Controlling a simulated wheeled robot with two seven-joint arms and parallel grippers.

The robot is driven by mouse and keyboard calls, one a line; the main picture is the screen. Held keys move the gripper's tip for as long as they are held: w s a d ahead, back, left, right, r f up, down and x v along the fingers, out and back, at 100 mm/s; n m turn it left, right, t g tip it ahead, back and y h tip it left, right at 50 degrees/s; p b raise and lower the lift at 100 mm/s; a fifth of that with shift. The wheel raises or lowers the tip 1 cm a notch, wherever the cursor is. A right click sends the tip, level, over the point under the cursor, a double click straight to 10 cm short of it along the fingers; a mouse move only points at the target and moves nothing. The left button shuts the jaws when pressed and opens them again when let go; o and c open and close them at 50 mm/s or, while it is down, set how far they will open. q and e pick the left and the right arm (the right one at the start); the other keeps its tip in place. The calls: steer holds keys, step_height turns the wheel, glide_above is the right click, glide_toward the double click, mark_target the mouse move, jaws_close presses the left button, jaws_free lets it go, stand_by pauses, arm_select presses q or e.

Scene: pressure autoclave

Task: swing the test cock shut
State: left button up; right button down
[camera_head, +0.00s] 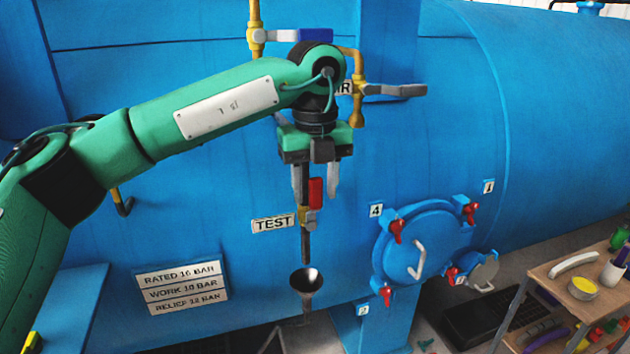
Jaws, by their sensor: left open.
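The test cock is a small brass valve (307,216) with a red lever (315,194) standing upright above its body, just right of the TEST label (272,223). A dark outlet pipe runs down from it toward a black funnel (306,281). My left gripper (315,188) points down at the cock from above. Its two grey fingers are apart, one on each side of the red lever in the picture. I cannot tell whether either finger touches it. My right gripper is not in view.
Above my wrist are a blue-handled valve (300,35) and a grey-handled valve (395,90) on brass pipes. A round blue hatch (420,245) with red clamps is at the lower right. A wooden-shelved cart (568,283) stands at the far right.

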arm_select(q)
steer(key=shift+f, duration=0.3)
jaws_close()
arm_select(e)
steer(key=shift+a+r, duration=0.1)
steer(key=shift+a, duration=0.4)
arm_select(q)
steer(key=shift+d, duration=0.1)
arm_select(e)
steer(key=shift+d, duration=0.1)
